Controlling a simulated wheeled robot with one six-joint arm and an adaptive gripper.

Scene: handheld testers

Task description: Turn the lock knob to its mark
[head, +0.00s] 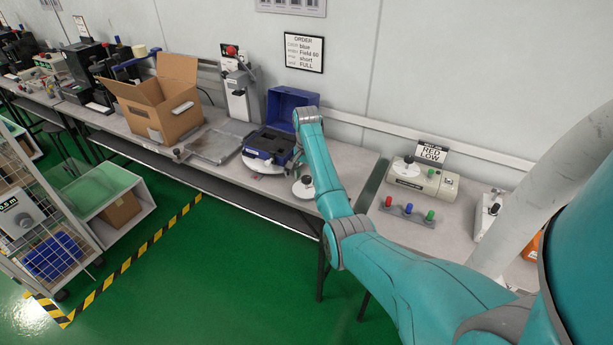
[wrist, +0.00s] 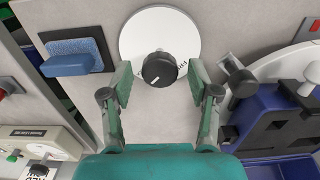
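The lock knob (wrist: 159,68) is a round black knob on a white disc (wrist: 158,25) on the table. It carries a short white pointer line on its lower left side in the wrist view. Small dark lettering shows on the disc just right of the knob, partly hidden and too small to read surely. My gripper (wrist: 160,79) is open, with one finger on each side of the knob and visible gaps between. In the head view the white disc (head: 302,190) lies near the table's front edge, below my arm, which hides the gripper there.
An open blue case (head: 262,147) stands left of the disc, with a cardboard box (head: 158,108) beyond. A blue block (wrist: 70,64) lies on a pad in the wrist view. At right are a beige tester (head: 425,182) and coloured pegs (head: 408,212). An order sign (head: 304,52) hangs behind.

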